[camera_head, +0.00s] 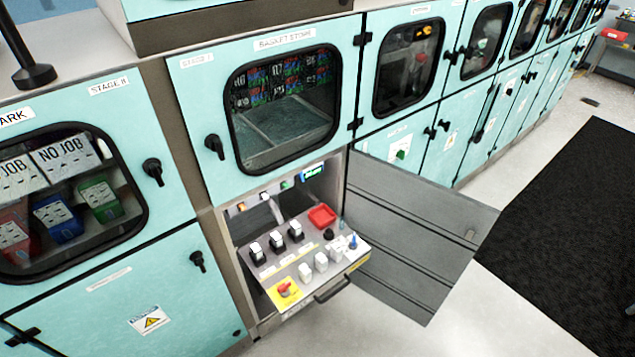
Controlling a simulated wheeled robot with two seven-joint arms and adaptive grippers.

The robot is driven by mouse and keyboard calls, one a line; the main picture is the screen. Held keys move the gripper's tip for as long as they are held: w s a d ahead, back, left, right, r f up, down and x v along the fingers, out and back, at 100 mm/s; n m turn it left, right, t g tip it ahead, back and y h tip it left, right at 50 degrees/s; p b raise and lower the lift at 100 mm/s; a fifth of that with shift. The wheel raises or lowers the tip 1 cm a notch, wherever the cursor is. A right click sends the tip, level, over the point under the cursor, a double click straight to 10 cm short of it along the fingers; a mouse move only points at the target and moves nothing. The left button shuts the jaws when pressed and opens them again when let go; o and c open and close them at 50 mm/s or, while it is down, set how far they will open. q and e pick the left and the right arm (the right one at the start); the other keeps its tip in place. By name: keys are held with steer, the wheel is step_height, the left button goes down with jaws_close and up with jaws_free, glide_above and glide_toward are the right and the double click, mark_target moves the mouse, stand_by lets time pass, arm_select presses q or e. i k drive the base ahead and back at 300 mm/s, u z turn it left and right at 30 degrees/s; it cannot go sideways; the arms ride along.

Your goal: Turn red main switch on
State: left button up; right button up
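The red main switch (284,288) is a small red rotary knob on a yellow plate. It sits at the front left corner of a pulled-out control panel (313,285) in the lower cabinet under the "BASKET STORE" window. The knob's exact angle is too small to tell. Nothing touches or covers it. Neither of my grippers is in view.
Floor in front is clear, with a black mat (570,230) at right.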

mark_target(284, 287)
steer(key=z, duration=0.85)
steer(key=i, duration=0.7)
steer(key=u, duration=0.7)
